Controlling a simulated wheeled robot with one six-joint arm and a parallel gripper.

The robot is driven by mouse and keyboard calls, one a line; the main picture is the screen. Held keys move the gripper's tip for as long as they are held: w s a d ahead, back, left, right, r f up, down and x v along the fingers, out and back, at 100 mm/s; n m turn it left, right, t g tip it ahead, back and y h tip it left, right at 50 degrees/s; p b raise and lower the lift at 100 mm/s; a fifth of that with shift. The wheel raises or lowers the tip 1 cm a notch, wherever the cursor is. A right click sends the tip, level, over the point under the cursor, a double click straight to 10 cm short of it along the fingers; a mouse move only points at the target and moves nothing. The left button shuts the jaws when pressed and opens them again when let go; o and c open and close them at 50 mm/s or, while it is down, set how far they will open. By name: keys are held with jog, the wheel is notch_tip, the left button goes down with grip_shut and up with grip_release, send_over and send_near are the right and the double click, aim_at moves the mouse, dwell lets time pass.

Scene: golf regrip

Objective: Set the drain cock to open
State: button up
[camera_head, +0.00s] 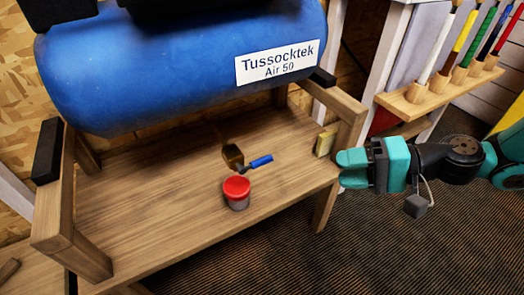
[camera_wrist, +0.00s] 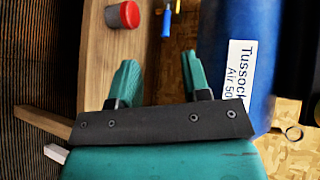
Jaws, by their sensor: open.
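The drain cock shows in the head view below the blue tank (camera_head: 180,65). It has a brass body (camera_head: 232,155) and a blue lever (camera_head: 261,161) that points right and slightly up in the picture. How it joins the tank is not clear. In the wrist view the blue lever (camera_wrist: 166,23) is near the top edge, beyond my fingertips, with a bit of brass beside it. My gripper (camera_head: 352,168) is at the right end of the wooden stand, well apart from the cock. Its two teal fingers (camera_wrist: 160,70) are spread with nothing between them.
A red-lidded can (camera_head: 237,191) stands on the wooden shelf (camera_head: 150,210) in front of the cock. A wooden post (camera_head: 345,125) and a small yellowish block (camera_head: 325,141) are close to my gripper. A rack (camera_head: 420,101) of coloured clubs is at upper right.

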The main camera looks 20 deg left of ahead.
aim_at(267, 162)
jog(key=a+f+m+b, duration=0.1)
jog(key=a, duration=0.4)
jog(key=a+f+t+y+b, duration=0.1)
jog(key=a+f, duration=0.1)
jog(key=a, duration=0.4)
jog(key=a+f+m+y, duration=0.1)
jog(key=a, duration=0.5)
jog(key=shift+w+a+f+m+b, duration=0.1)
jog(key=shift+w+f+m+b, duration=0.2)
jog(key=shift+f+b, duration=0.1)
jog(key=shift+s, duration=0.1)
grip_shut()
